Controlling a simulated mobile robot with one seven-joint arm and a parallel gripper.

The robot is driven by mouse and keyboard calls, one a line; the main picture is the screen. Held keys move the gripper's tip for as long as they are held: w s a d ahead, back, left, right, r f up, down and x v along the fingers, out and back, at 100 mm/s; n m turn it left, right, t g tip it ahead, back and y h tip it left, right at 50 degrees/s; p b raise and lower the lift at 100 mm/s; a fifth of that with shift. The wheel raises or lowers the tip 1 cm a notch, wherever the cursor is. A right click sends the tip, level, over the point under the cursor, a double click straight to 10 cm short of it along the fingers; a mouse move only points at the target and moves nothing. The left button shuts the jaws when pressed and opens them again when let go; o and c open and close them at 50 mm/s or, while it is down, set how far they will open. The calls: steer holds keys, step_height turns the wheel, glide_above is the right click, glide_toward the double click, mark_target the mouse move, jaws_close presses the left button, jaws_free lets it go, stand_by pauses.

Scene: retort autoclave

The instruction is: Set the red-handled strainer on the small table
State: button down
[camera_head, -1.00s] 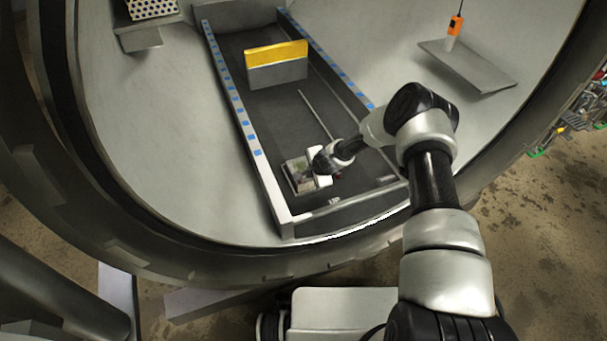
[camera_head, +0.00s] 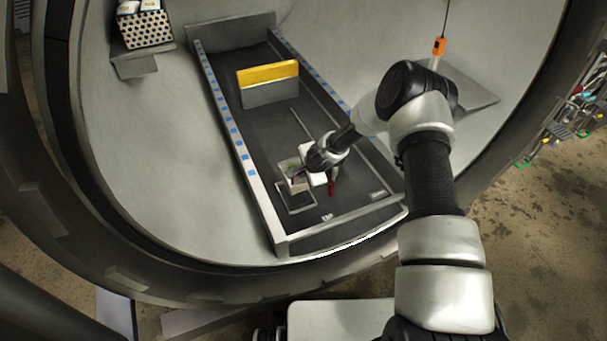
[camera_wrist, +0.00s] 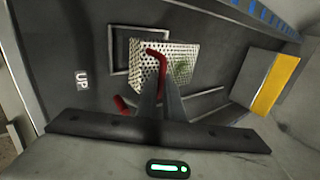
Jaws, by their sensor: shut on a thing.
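The strainer (camera_wrist: 182,66), a pale perforated basket with red handles (camera_wrist: 124,105), is at my gripper (camera_wrist: 161,76) in the wrist view. My fingers are shut on the near red handle, which bends above their tips. In the head view the strainer (camera_head: 289,168) is beside my gripper (camera_head: 304,172), partly hidden by it, and seems raised off the dark floor. A red handle end (camera_head: 332,187) shows below my gripper. I cannot tell which surface is the small table.
The dark tray (camera_head: 265,220) has raised side rails with blue marks. An empty square outline (camera_head: 310,206) lies under the strainer. A yellow-topped block (camera_head: 268,78) stands farther back. A grey side shelf (camera_head: 482,97) and a dotted box (camera_head: 145,32) flank the tray.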

steer(key=shift+r, duration=0.1)
steer(key=shift+r+p, duration=1.1)
steer(key=shift+r, duration=0.6)
